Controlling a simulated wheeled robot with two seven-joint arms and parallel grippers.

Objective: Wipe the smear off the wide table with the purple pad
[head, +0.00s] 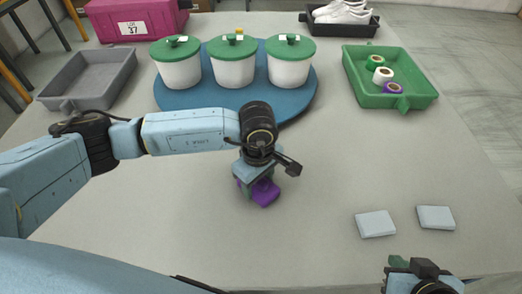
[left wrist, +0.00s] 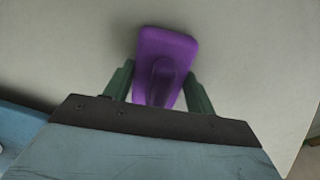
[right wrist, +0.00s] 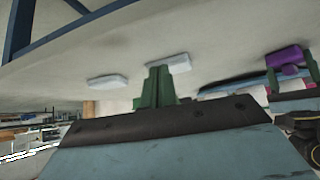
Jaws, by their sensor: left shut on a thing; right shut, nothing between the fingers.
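The purple pad (head: 266,194) is over the middle of the wide table (head: 330,185), in front of the blue round mat. My left gripper (head: 256,184) points down and is shut on the pad's raised grip, which shows between its green fingers in the left wrist view (left wrist: 160,88). The pad also shows at the right of the right wrist view (right wrist: 286,56). I cannot tell whether its underside touches the table. I see no smear on the visible tabletop; the arm and pad hide part of it. My right gripper (right wrist: 156,88) is shut and empty near the table's front right.
Two pale blue blocks (head: 375,224) (head: 436,217) lie at the front right. Three green-lidded white pots (head: 232,70) stand on the blue mat (head: 168,97). A grey tray (head: 112,85), magenta box (head: 130,20), green tray (head: 415,101) with rolls and black shoe tray (head: 345,28) stand around.

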